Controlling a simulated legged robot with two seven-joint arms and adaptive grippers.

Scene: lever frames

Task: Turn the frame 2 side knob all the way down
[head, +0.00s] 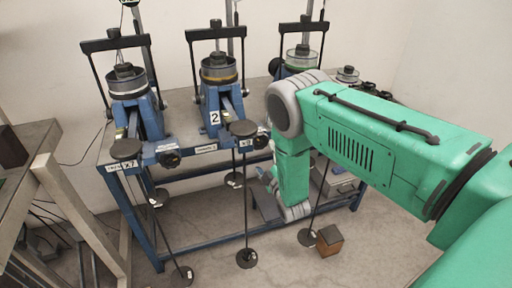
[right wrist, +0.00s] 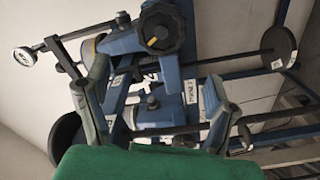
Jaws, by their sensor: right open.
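Frame 2 (head: 215,98) is a blue lever frame with a "2" tag, in the middle of the bench in the head view. Its dark side knob (head: 262,140) sits low on its right, close to my green right arm. My right gripper (head: 266,174) is mostly hidden by my arm, below that knob. In the right wrist view my right gripper (right wrist: 147,92) has its two fingers wide apart with nothing held between them. A black star-shaped knob (right wrist: 162,28) with an orange mark shows beyond the fingertips, apart from them. My left gripper is not in view.
Another blue frame (head: 136,105) stands left of frame 2, and a third (head: 299,60) stands behind my arm. Black hanging weights (head: 246,258) on thin rods hang in front of the blue bench. A brown box (head: 329,240) sits on the floor. A table (head: 35,140) stands at left.

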